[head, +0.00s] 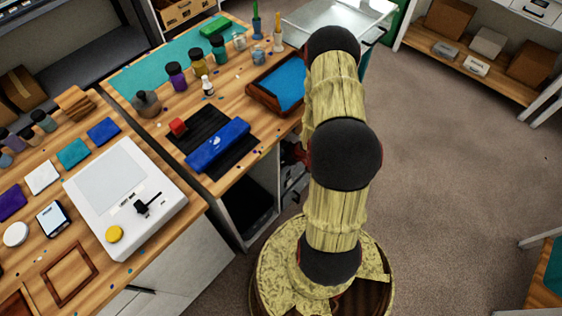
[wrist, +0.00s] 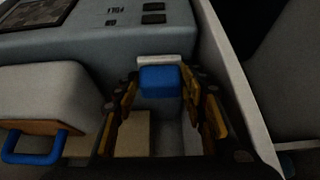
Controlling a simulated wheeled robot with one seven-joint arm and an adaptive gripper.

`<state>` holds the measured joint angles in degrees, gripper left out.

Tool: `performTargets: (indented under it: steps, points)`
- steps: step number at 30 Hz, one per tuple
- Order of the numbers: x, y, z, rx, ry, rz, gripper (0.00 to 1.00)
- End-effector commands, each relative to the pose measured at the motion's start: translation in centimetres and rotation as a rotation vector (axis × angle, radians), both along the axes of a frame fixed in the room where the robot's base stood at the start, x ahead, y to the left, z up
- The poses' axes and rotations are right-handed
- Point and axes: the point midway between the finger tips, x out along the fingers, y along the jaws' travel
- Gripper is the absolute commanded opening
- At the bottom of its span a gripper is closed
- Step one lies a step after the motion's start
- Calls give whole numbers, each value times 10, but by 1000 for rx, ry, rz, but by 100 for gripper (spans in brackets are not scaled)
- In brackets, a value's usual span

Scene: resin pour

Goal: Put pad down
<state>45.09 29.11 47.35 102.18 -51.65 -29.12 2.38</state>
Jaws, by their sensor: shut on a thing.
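My gripper (wrist: 160,88) shows in the wrist view, with its fingers on both sides of a small blue block with a pale strip along its upper edge, which looks like the pad (wrist: 160,78). It is shut on this pad. The pad is in front of a grey machine and above a pale, narrow recess. I cannot tell whether it touches anything there. In the head view my arm reaches away toward the back, and the gripper and pad are hidden.
A grey machine (wrist: 90,40) with dark buttons stands close ahead. A white box with a blue handle (wrist: 35,147) is at left, and a pale wall (wrist: 235,85) is at right. In the head view, a cluttered wooden bench (head: 215,180) lies left; open floor (head: 450,190) lies right.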

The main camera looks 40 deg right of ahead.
Motion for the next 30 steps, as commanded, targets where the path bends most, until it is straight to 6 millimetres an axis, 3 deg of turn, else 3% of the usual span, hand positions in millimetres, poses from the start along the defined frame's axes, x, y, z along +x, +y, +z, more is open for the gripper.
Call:
performTargets:
  steps: [11,12,15,25,30]
  points:
    - [0,-1,-4,-1,-1,0,21]
    - [0,-1,-3,-1,-1,0,44]
    - [0,-1,-3,-1,-1,0,49]
    - [0,-1,-1,-1,-1,0,49]
    - [-8,-2,18,-2,-2,0,49]
